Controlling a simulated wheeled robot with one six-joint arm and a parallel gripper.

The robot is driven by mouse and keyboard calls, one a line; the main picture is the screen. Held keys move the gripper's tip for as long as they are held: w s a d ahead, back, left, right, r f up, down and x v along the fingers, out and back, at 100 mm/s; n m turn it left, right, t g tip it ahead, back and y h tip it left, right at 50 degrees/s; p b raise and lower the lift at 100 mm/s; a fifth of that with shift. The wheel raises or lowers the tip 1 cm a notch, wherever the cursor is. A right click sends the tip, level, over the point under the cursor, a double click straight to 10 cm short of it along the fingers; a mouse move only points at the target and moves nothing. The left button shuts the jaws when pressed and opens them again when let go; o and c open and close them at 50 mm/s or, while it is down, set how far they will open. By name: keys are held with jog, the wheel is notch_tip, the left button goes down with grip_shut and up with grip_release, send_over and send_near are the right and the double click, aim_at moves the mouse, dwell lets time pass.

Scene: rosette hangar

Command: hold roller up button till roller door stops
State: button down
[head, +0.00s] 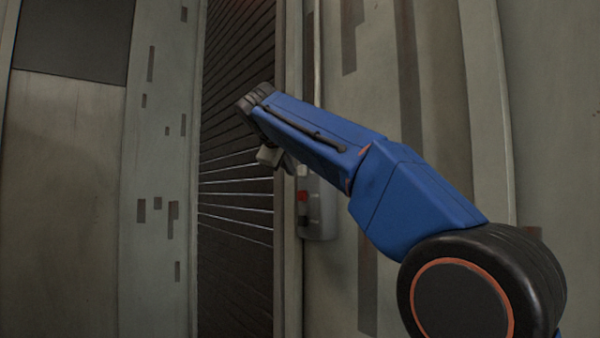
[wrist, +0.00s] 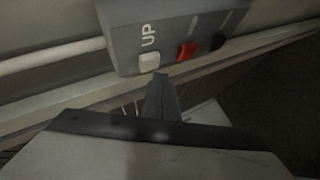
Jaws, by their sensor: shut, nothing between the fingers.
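A grey control box (head: 320,212) is fixed to the wall right of the dark slatted roller door (head: 235,225). In the wrist view the box (wrist: 125,35) carries a white button (wrist: 149,62) beside the word UP. A red button (wrist: 187,51) and a black button (wrist: 217,41) follow to its right. My gripper (wrist: 161,80) is shut and empty. Its tips lie just below and slightly right of the white button in the wrist view; I cannot tell whether they touch the box. In the head view my arm hides the top of the box and part of the gripper.
A pale frame post (head: 289,270) stands between the door and the box. A light conduit (wrist: 50,55) runs to the box in the wrist view. Grey wall panels (head: 160,230) flank the door on the left.

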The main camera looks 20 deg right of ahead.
jog(key=shift+d, duration=0.1)
jog(key=shift+w+d, duration=0.1)
jog(key=shift+d, duration=0.15)
